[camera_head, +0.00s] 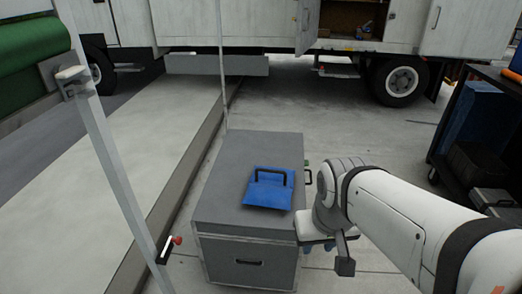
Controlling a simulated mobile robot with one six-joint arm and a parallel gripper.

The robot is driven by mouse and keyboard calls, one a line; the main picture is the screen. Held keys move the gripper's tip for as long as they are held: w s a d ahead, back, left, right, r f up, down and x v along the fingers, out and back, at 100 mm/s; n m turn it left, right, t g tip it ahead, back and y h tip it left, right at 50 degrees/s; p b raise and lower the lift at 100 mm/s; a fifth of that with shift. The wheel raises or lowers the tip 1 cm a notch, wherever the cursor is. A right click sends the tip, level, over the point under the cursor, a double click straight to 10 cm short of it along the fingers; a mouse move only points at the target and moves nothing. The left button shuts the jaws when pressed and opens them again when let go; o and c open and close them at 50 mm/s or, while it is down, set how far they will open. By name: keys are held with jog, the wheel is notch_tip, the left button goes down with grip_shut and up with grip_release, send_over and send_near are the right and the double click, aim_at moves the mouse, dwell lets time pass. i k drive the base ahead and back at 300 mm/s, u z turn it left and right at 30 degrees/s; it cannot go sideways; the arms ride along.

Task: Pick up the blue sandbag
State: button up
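The blue sandbag (268,193) lies flat on top of a grey case (222,212). A black handle loop stands up at the bag's far edge. My gripper (344,262) is at the end of my white arm, just right of the case and apart from the sandbag. Only a dark grey part of it shows, pointing down beside the case. The rest is hidden by my wrist, so I cannot tell if it is open or shut. A small blue patch shows under my wrist; I cannot tell what it is.
A white truck (240,22) with an open compartment stands behind. A dark shelf cart (447,140) with blue and black items is at the right. A pale pole (122,180) stands at the left, beside a kerb (170,195). Pavement between case and truck is clear.

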aim_at(269, 187)
jog(key=z, duration=2.3)
jog(key=i, duration=1.5)
jog(key=u, duration=3.25)
jog(key=i, duration=0.65)
jog(key=u, duration=0.1)
